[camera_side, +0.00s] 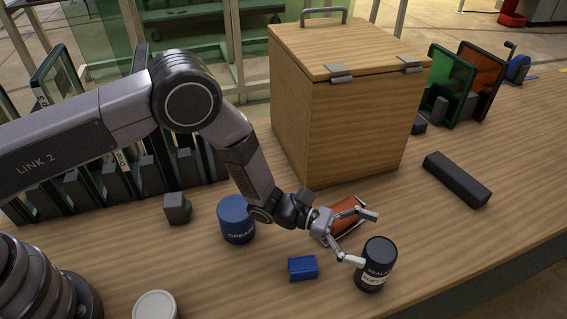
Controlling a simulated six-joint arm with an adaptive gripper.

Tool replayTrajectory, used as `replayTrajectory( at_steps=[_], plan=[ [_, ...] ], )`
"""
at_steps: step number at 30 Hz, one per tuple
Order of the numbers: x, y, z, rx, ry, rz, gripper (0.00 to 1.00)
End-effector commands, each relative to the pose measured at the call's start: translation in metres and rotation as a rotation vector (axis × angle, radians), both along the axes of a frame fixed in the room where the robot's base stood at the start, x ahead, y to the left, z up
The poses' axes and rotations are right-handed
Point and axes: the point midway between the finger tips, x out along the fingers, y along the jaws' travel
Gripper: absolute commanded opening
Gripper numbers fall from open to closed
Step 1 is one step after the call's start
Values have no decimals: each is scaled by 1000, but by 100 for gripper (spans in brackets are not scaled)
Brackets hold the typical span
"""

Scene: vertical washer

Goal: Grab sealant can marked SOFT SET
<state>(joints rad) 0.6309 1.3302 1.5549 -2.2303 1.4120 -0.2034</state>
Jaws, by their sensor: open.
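The sealant can (376,265) is a black cylinder with a white label reading partly "SEALA…" and "SOFT…". It stands upright near the table's front edge, right of centre. My gripper (364,238) is open and empty, just behind and to the left of the can. One finger lies at the can's left side, and I cannot tell whether it touches. The other finger reaches out above and behind the can. The can's lower body is in clear view.
A blue can (237,222) and a small blue block (302,268) stand left of the sealant can. An orange object (346,217) lies behind my gripper. A large wooden box (345,110) stands behind. A dark bar (457,179) lies right. A white-lidded can (155,306) is front left.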

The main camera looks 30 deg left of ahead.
Motion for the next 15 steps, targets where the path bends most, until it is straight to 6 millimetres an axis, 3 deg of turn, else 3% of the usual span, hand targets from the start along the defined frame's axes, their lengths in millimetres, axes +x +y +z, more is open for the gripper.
replayTrajectory(
  at_steps=[6,9,15],
  plan=[
    [0,-1,-41,0,0,-1,95],
    [0,-19,-37,-2,-5,-4,95],
    [1,-30,-37,0,-2,-1,95]
  ],
)
